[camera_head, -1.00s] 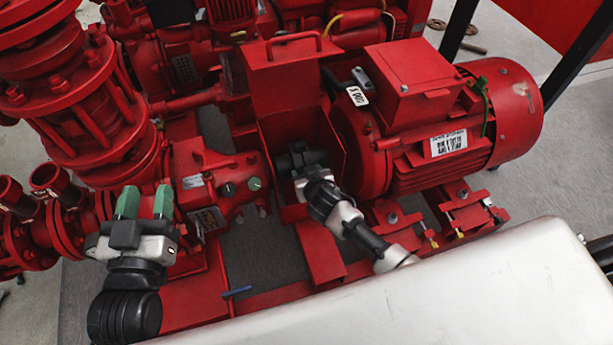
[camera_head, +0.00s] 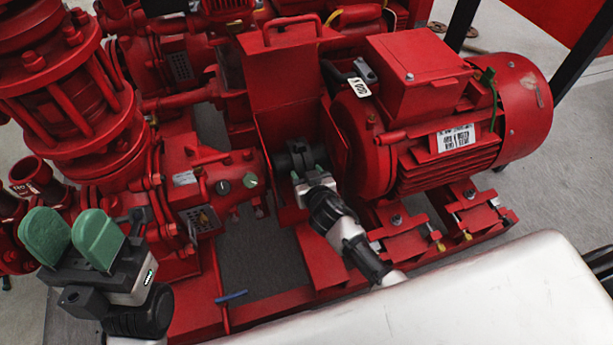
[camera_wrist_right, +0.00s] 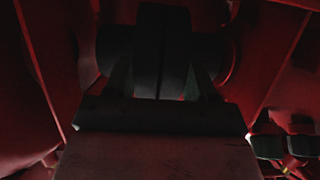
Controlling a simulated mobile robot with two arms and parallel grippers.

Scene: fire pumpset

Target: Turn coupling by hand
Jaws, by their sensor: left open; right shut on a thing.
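The coupling (camera_head: 297,155) is a dark cylinder inside the open red guard between pump and motor. It also shows in the right wrist view (camera_wrist_right: 162,50) as a dark, ribbed round body, dimly lit. My right gripper (camera_head: 308,172) reaches into the guard and is shut on the coupling. In the right wrist view its fingers (camera_wrist_right: 161,85) lie on both sides of the coupling's middle disc. My left gripper (camera_head: 72,238), with green finger pads, is open and empty in front of the pump at the left, away from the coupling.
The raised red guard cover (camera_head: 285,75) stands behind the coupling. The red motor (camera_head: 435,120) is on the right, the red pump casing (camera_head: 215,185) on the left. A blue-handled lever (camera_head: 231,296) is at the front of the base frame. Grey floor shows at the right.

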